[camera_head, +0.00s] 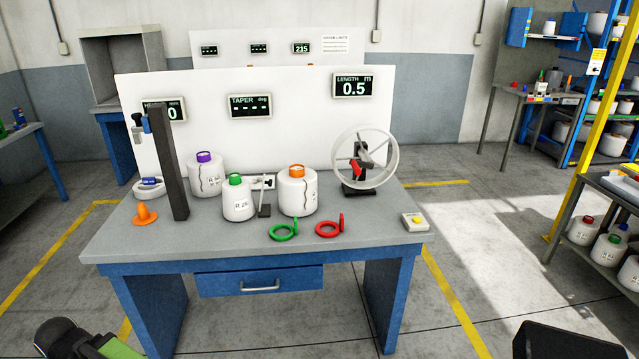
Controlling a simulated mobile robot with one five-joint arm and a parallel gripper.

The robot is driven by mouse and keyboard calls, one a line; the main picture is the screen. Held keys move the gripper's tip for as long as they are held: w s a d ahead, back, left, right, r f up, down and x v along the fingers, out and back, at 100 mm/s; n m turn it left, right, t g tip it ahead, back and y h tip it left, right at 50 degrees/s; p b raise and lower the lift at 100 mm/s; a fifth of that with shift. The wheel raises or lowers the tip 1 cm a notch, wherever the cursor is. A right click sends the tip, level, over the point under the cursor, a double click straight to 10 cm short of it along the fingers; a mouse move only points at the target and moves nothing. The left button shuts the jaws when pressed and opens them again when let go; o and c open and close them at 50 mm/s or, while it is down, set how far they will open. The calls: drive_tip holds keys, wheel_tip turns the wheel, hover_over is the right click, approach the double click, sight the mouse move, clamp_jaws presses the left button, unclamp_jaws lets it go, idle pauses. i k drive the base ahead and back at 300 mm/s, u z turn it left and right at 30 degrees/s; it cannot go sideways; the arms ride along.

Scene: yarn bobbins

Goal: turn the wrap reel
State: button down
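The wrap reel (391,150) stands at the right end of the grey-topped workbench (330,233). It is a pale open wheel on a dark stand, with a red part (356,168), perhaps its crank or handle, near the hub. The length display (354,86) on the white panel behind the reel reads 0.5 m. I cannot make out my gripper in this view, and nothing is seen touching the reel.
Bobbins with purple (204,157), green (235,180) and orange (296,171) tops stand left of the reel. A dark post (167,160) rises at the left.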

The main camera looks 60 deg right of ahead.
sight(366, 162)
drive_tip(key=u, duration=0.8)
drive_tip(key=k, duration=0.8)
drive_tip(key=z, duration=0.5)
drive_tip(key=i, duration=1.05)
drive_tip(key=u, duration=0.1)
